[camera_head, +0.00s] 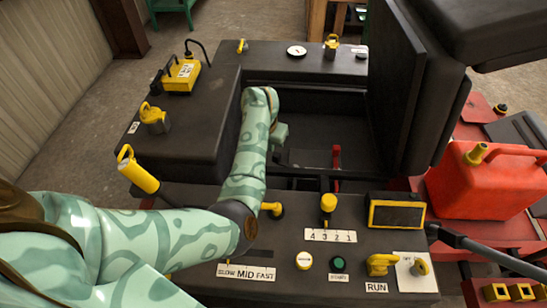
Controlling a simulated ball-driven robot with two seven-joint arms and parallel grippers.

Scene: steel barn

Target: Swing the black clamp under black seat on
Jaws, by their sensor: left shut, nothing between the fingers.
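The black seat (398,90) is tipped up on its edge at the right of the open bay. Beneath it is a dark bay (325,112) with black parts inside. I cannot pick out the black clamp with certainty against these dark parts. A red upright piece (336,160) stands in the bay. My left arm reaches over the front console and bends down into the bay's left side. My left gripper (279,150) is low there, shut and empty, its fingertips hard to make out in the dark. My right gripper is out of view.
The front console (290,258) carries yellow knobs, a green button (338,264) and a yellow-framed display (397,213). A yellow handle (138,170) rises at the left. A red fuel can (487,185) stands at the right. The raised seat bounds the bay's right side.

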